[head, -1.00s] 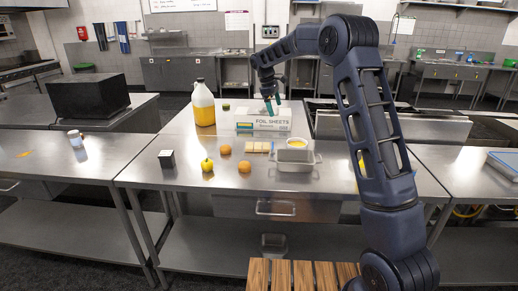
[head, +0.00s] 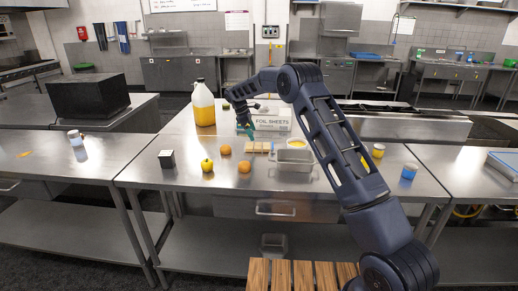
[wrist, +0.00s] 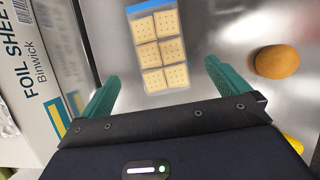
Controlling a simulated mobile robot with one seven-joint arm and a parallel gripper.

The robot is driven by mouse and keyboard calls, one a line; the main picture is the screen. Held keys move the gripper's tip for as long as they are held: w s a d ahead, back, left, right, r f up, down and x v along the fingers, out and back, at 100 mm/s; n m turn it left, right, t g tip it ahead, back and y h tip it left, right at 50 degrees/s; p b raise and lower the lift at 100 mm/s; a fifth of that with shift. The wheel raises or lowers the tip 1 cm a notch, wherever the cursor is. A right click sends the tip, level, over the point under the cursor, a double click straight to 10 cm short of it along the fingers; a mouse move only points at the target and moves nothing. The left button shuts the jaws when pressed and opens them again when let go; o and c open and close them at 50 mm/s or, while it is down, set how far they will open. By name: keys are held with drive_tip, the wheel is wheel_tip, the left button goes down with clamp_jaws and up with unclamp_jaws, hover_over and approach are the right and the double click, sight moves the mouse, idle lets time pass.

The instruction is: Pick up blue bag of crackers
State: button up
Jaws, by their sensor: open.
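The bag of crackers (wrist: 158,50) lies flat on the steel table in the wrist view, a clear pack with several square crackers and a blue strip at its far end. In the head view the crackers (head: 258,147) lie in front of the foil sheets box. My gripper (wrist: 160,92) is open and empty, its green fingers spread to either side of the pack's near end in the picture. In the head view my gripper (head: 248,132) hangs above the table, in front of the foil box and near the crackers. The height gap to the pack is hard to judge.
The foil sheets box (head: 284,118) stands behind the crackers, close to the left finger in the wrist view. A metal pan (head: 294,160) is to the right. Oranges (head: 244,167) and a yellow fruit (head: 207,165) lie in front. A yellow jug (head: 204,108) stands back left.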

sight(260, 145)
drive_tip(key=shift+d+x, duration=0.2)
drive_tip(key=shift+x, duration=1.75)
drive_tip(key=shift+d+x, duration=0.2)
drive_tip(key=shift+x, duration=1.75)
drive_tip(key=shift+r, duration=0.15)
drive_tip(key=c, duration=1)
drive_tip(key=shift+c, duration=0.2)
drive_tip(key=shift+r, duration=0.15)
